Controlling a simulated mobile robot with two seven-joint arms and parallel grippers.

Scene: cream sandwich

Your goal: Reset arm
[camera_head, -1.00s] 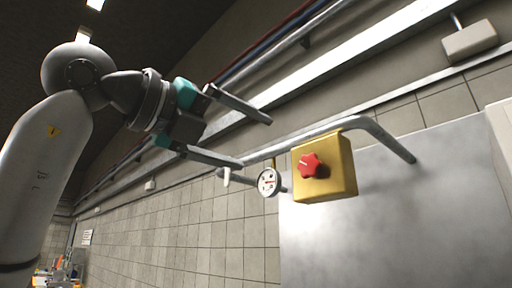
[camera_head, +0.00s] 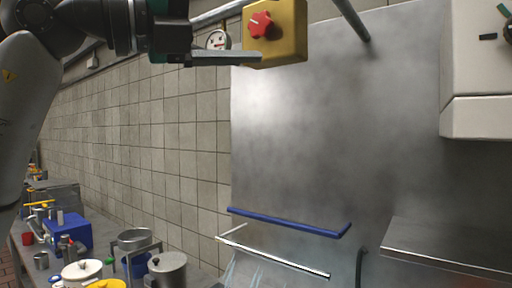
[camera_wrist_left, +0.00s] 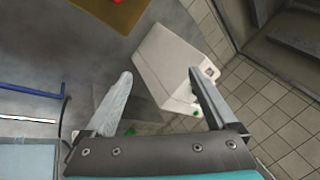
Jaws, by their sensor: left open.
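My left gripper (camera_wrist_left: 160,80) is open, with its two fingers well apart and nothing held between them in the left wrist view. In the head view my left arm comes in at the upper left, and one finger (camera_head: 222,58) shows near the top edge, pointing right. That finger overlaps the lower left of a yellow box with a red knob (camera_head: 285,35) in the picture; I cannot tell whether they touch. My right gripper is not in view.
A pressure gauge (camera_head: 217,40) shows by the yellow box. A blue rail (camera_head: 285,221) is in front of the steel wall panel (camera_head: 330,120). A white box (camera_head: 475,75) is at right. Pots (camera_head: 135,240) and a blue container (camera_head: 68,232) stand on the counter at lower left.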

